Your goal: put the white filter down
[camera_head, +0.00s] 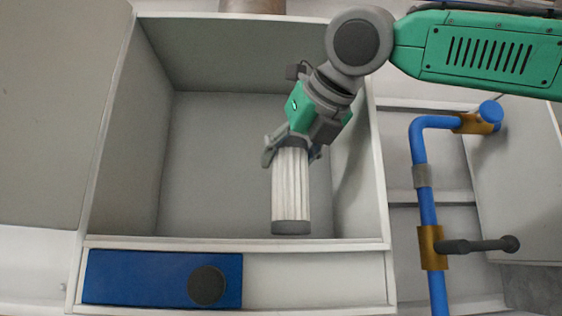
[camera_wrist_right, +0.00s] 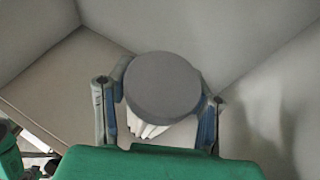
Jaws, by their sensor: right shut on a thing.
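The white filter (camera_head: 290,188) is a pleated white cylinder with grey end caps. My right gripper (camera_head: 291,146) is shut on its upper end and holds it nearly upright, inside the outline of the open hopper (camera_head: 240,244) in the head view. In the right wrist view, the filter's round grey cap (camera_wrist_right: 162,87) faces the camera, with white pleats below it, between the two fingers of the gripper (camera_wrist_right: 160,105). I cannot tell whether the filter's lower end touches anything. My left gripper is not in view.
A blue panel (camera_head: 140,278) with a dark round knob (camera_head: 206,285) lies along the hopper's front ledge. A blue pipe (camera_head: 419,160) with brass-coloured fittings and a dark handle (camera_head: 480,244) stands to the right. The hopper floor left of the filter is clear.

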